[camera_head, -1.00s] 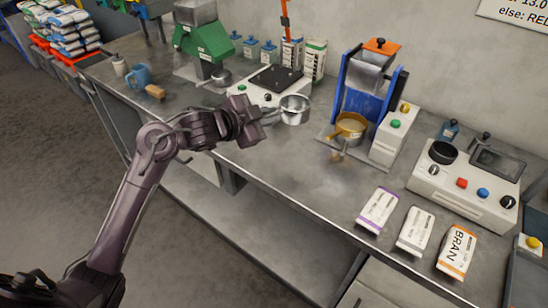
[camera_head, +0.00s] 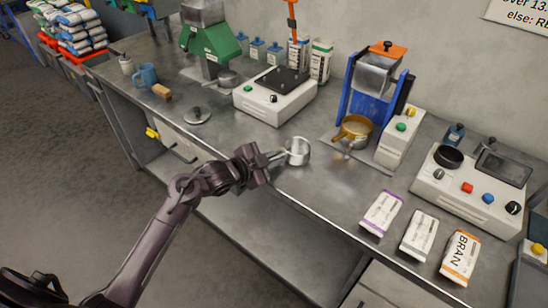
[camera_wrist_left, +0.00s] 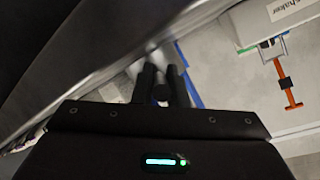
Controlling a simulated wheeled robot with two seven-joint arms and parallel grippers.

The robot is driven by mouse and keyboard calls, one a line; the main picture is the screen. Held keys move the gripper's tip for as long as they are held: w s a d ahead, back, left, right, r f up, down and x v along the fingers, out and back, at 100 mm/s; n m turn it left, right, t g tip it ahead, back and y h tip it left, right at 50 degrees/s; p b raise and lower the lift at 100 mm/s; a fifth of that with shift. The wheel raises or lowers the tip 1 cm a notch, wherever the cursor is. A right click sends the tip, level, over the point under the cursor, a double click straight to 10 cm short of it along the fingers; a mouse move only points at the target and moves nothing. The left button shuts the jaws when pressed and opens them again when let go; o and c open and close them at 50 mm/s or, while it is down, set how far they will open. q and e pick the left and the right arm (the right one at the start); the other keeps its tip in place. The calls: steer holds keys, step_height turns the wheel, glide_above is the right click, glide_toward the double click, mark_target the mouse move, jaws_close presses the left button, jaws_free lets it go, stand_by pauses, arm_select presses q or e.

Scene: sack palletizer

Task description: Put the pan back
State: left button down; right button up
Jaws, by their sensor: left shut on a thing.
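The pan (camera_head: 297,152) is a small silver vessel with a side handle. It appears upright over the middle of the bench, in front of the white shaker. I cannot tell whether its base touches the bench top. My left gripper (camera_head: 267,160) is shut on the pan's handle, to the left of the bowl. In the left wrist view, the dark fingers (camera_wrist_left: 161,88) are close together, and the pan is hard to make out beyond them. My right gripper is not in view.
The white shaker (camera_head: 274,108) stands behind the pan. A round lid (camera_head: 197,116) lies left of the shaker. The bench front edge is close.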

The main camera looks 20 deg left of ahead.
arm_select(q)
steer(key=shift+f, duration=0.1)
steer(key=c, duration=1.7)
jaws_free()
steer(key=shift+c, duration=0.2)
steer(key=shift+s+r, duration=0.1)
steer(key=shift+r, duration=0.1)
steer(key=b+v, duration=0.1)
steer(key=v, duration=1.1)
steer(key=shift+a+f, duration=0.1)
steer(key=shift+f, duration=0.15)
